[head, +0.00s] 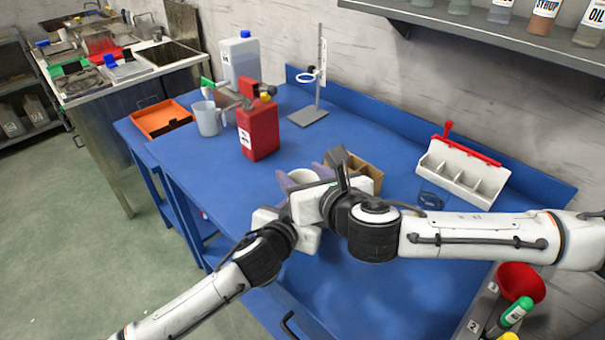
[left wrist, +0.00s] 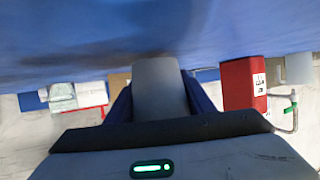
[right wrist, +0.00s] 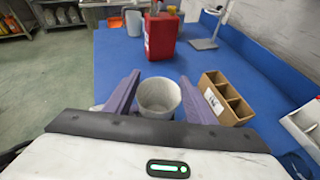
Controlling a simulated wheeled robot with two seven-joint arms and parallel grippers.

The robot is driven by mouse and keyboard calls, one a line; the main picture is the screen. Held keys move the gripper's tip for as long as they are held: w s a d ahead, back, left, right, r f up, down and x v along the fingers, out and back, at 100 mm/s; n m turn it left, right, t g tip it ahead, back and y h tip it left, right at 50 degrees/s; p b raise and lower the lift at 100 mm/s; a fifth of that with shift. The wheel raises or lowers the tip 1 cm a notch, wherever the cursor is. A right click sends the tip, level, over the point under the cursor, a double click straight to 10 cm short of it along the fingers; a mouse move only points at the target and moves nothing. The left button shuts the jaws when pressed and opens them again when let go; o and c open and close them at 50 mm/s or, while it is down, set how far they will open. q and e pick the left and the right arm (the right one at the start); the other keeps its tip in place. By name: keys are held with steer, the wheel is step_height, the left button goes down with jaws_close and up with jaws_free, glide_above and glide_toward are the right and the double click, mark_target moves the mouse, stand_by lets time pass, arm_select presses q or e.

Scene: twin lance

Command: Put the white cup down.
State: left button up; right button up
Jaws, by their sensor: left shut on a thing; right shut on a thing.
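The white cup (head: 303,175) is upright at the middle of the blue table, partly hidden by my right gripper (head: 302,182). In the right wrist view the cup (right wrist: 159,98) shows its open mouth between the two purple fingers of that gripper (right wrist: 158,97), which is shut on it. In the left wrist view, which is upside down, the cup's side (left wrist: 158,88) sits between the fingers of my left gripper (left wrist: 160,95), also shut on it. In the head view the left fingers are mostly hidden. I cannot tell whether the cup's base touches the table.
A cardboard divided box (right wrist: 228,98) stands close right of the cup. A red canister (head: 258,130), a clear jug (head: 207,118) and a ring stand (head: 308,115) are farther back. A white compartment rack (head: 460,172) is to the right. Blue table (head: 222,182) is bare left of the cup.

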steer(key=shift+f, duration=0.6)
steer(key=o, duration=1.1)
steer(key=shift+r, duration=0.15)
steer(key=shift+r, duration=0.35)
steer(key=v, duration=1.2)
steer(key=shift+r, duration=0.2)
arm_select(q)
steer(key=o, duration=1.1)
steer(key=shift+s, duration=0.1)
